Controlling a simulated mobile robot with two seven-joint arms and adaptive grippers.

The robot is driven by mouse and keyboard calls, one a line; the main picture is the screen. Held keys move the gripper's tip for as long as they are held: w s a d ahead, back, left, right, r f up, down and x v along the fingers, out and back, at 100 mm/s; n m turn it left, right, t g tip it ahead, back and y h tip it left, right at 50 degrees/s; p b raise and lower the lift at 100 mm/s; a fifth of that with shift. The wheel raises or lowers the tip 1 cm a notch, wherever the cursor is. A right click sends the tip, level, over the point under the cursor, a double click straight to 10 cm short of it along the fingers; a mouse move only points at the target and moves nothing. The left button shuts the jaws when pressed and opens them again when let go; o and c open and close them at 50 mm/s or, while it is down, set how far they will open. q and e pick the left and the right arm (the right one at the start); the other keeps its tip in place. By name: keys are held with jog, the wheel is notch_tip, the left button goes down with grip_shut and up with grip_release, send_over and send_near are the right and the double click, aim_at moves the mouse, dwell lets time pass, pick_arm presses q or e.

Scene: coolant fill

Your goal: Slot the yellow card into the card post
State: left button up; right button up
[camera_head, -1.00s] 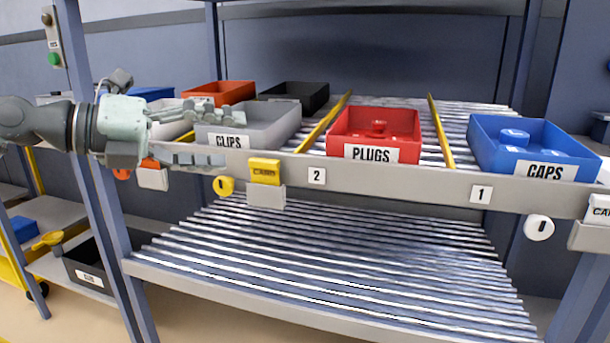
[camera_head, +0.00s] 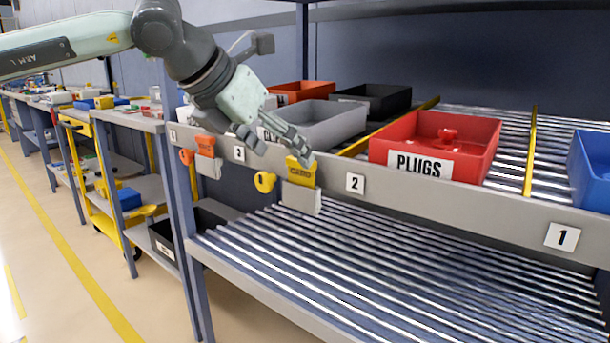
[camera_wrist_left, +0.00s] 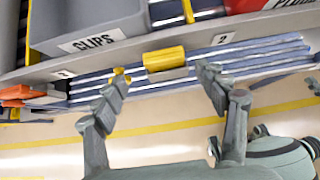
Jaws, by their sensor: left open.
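The yellow card (camera_head: 300,172) stands upright in a pale holder (camera_head: 302,198) on the front rail of the rack, left of the number 2 label. It also shows in the left wrist view (camera_wrist_left: 165,60). My left gripper (camera_head: 282,148) is open and empty at the card, its fingers pointing toward it. In the wrist view, the open fingers (camera_wrist_left: 162,80) lie to either side of the card's position, with the card beyond the tips. Whether a finger touches it, I cannot tell. I cannot pick out the card post.
A grey CLIPS bin (camera_head: 325,122) and a red PLUGS bin (camera_head: 436,138) stand on the upper shelf behind the rail (camera_head: 460,198). Carts and open floor (camera_head: 60,240) lie left.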

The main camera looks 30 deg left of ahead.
aim_at(298, 167)
pick_arm(q)
jog(key=shift+d+x, duration=0.2)
jog(key=shift+x, duration=1.05)
jog(key=shift+d+x, duration=0.2)
jog(key=shift+x, duration=1.1)
jog(key=shift+s, duration=0.1)
jog(key=c, duration=0.9)
jog(key=shift+c, duration=0.2)
